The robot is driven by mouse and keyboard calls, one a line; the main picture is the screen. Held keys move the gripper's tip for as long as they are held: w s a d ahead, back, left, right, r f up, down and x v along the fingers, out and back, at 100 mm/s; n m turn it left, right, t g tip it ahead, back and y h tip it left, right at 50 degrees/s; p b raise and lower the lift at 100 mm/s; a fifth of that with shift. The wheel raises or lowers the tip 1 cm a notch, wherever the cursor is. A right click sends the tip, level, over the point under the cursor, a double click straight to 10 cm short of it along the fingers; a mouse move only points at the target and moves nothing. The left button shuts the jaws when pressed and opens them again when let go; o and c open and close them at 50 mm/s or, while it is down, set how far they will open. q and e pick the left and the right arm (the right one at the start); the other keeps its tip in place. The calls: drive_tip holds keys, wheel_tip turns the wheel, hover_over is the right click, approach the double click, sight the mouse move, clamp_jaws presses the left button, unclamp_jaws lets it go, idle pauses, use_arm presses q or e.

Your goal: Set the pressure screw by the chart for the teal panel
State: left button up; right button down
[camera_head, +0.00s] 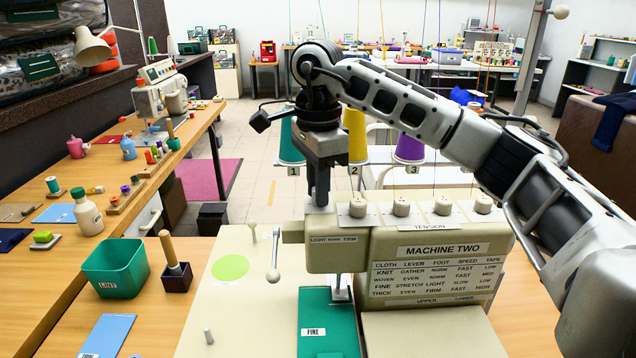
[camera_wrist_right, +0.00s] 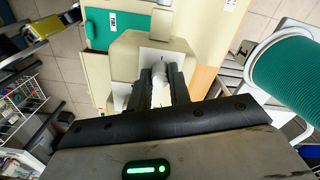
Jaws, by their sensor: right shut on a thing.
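The teal panel (camera_head: 330,318), labelled FINE, lies flat under the presser foot of the sewing machine marked MACHINE TWO. The chart (camera_head: 437,278) on the machine's front has columns CLOTH, LEVER, FOOT, SPEED and TAPE; its FINE row reads STRETCH, LIGHT, SLOW and a last word too small to be sure of. A LIGHT, NORM, FIRM scale (camera_head: 333,239) is on the head's left end. My right gripper (camera_head: 319,200) points down above it, shut on the pale pressure screw (camera_wrist_right: 160,92). The screw is hidden in the head view, and its setting cannot be read. My left gripper is out of view.
A lever (camera_head: 273,262) juts left of the head. A green LINT bin (camera_head: 114,267) stands left on the table.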

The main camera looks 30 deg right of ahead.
drive_tip(key=n, duration=0.2)
drive_tip(key=shift+r+n+p, duration=0.1)
drive_tip(key=shift+n+p, duration=0.2)
drive_tip(key=shift+p, duration=0.05)
drive_tip(key=n, duration=0.2)
drive_tip(key=shift+n+p, duration=0.3)
drive_tip(key=shift+n, duration=0.1)
drive_tip(key=n, duration=0.3)
drive_tip(key=shift+n, duration=0.3)
drive_tip(key=n, duration=0.3)
drive_tip(key=shift+p, duration=0.4)
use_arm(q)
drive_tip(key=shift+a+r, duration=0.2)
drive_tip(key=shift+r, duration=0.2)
use_arm(e)
drive_tip(key=shift+n, duration=2.3)
drive_tip(key=c, duration=1.3)
unclamp_jaws()
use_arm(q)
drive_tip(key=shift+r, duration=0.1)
